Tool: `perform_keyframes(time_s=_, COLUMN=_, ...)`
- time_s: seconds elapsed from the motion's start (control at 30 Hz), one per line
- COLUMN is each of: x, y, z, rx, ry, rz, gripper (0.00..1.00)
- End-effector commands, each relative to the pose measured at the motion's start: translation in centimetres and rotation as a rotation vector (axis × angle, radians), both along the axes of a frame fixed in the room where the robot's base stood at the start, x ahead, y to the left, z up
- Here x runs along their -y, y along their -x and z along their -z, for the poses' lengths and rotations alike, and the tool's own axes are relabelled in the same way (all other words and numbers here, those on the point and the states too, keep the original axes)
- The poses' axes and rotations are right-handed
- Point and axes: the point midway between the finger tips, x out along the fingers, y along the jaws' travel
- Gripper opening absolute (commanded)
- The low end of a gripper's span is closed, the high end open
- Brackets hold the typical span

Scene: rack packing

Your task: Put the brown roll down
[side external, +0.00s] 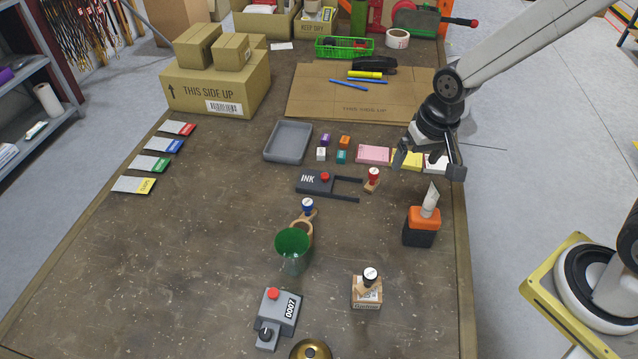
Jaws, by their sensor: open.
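My gripper (428,165) is open at the right of the table, above the yellow and white note pads, with nothing seen between its fingers. A tan-brown ring-shaped roll (306,227) is near the middle of the table, partly hidden behind a green round-topped clear container (291,241). I cannot tell for sure whether this ring is the brown roll. It is well to the left of my gripper and apart from it. A blue-topped stamp (307,206) stands right behind the ring.
The ink pad holder (318,182), red stamp (373,177), grey tray (288,143) and small coloured blocks (341,157) are to the left. A numbering device (277,316) is in front. The table's left middle is clear.

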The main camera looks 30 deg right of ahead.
Motion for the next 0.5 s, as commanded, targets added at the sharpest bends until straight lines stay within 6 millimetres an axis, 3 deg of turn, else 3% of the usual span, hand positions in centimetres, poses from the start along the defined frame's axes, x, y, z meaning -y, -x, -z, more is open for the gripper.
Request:
perform_keyframes(time_s=0.2, x=3.0, y=4.3, z=-0.7, rx=0.045, ry=0.051, rz=-0.191, gripper=1.0)
perform_keyframes(time_s=0.5, x=4.1, y=6.2, z=-0.7, rx=0.06, ry=0.08, rz=-0.286, gripper=1.0)
